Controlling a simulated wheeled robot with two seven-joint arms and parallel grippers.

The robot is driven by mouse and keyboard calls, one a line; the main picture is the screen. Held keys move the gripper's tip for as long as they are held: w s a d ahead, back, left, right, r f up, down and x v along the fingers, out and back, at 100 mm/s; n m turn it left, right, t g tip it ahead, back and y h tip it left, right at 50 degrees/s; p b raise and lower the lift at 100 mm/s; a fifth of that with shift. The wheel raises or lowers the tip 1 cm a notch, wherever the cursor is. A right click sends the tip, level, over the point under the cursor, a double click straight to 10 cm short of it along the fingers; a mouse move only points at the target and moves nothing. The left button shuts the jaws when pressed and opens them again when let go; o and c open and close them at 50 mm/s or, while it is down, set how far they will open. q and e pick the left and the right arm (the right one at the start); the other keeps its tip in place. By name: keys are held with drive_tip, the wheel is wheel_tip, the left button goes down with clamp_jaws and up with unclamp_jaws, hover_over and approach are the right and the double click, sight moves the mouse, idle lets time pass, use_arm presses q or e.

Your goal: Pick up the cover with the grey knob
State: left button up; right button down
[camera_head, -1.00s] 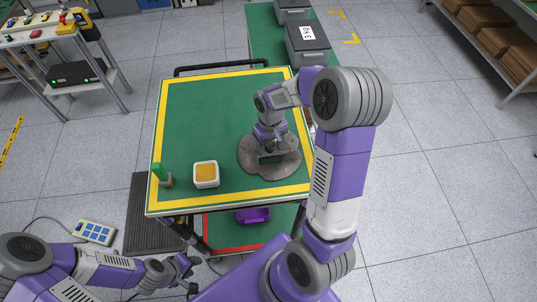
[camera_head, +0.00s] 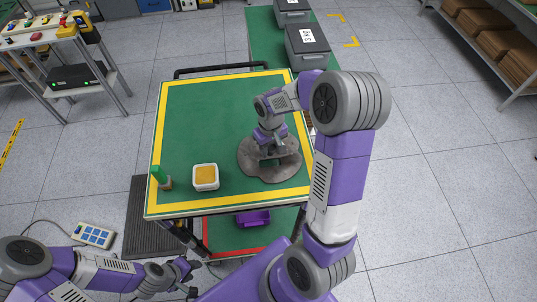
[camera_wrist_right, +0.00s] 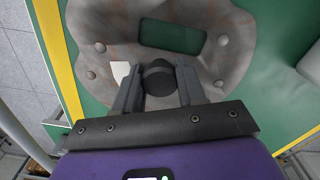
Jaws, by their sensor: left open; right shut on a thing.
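The cover (camera_head: 250,161) is a grey, irregular rounded plate with a rectangular opening. It is at the right front of the green table, and I cannot tell if it touches the tabletop. In the right wrist view the cover (camera_wrist_right: 228,72) fills the upper part, with its dark grey knob (camera_wrist_right: 158,78) between my fingers. My right gripper (camera_wrist_right: 157,90) is shut on that knob from above. In the head view my right gripper (camera_head: 272,146) is over the cover and hides the knob. My left gripper (camera_head: 189,273) is open and empty, low in front of the table.
A white container with yellow-orange contents (camera_head: 206,177) stands left of the cover. Grey bins (camera_head: 307,44) stand on a bench behind. The middle and back of the green table (camera_head: 205,115) are clear.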

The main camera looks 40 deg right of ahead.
sight(270, 147)
drive_tip(key=shift+r, duration=0.15)
drive_tip(key=shift+r+p, duration=1.5)
drive_tip(key=shift+r, duration=0.4)
